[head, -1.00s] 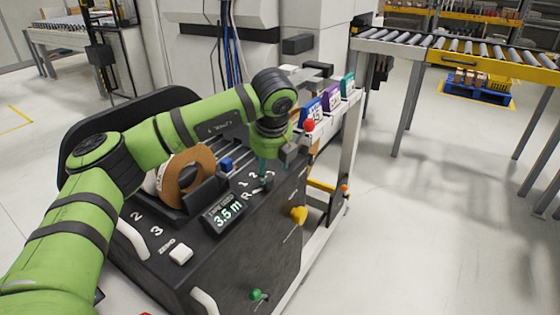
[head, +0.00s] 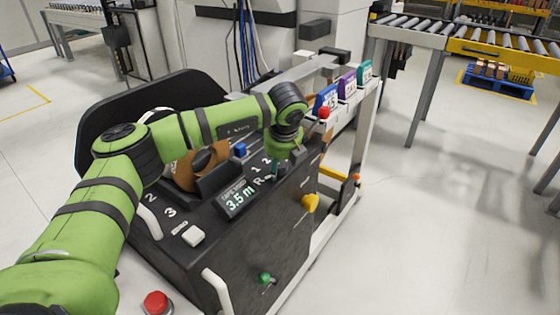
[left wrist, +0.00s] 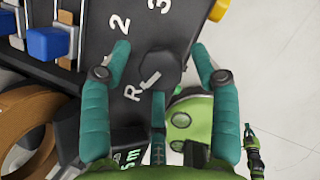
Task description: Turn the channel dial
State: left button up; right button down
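The channel dial (left wrist: 164,66) is a dark, many-sided knob on the black machine panel. It shows in the left wrist view, with a white mark on its side facing the letter R. My left gripper (left wrist: 162,58) has its teal fingers spread on either side of the dial, apart from each other; I cannot tell whether they touch it. In the head view my left gripper (head: 276,170) reaches down at the panel and mostly hides the dial. A small green arm with teal fingers (left wrist: 251,148), likely my right gripper, shows at the right of the wrist view; its opening is unclear.
A tape display (head: 238,199) reads 3.5 m beside the dial. A yellow knob (head: 310,203), a green knob (head: 265,278), a white button (head: 193,235) and a red button (head: 155,302) are nearby. A brown tape roll (head: 206,160) stands behind my arm.

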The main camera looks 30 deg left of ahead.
pick_arm(q)
jog(key=shift+r, duration=0.1)
jog(key=c, duration=0.8)
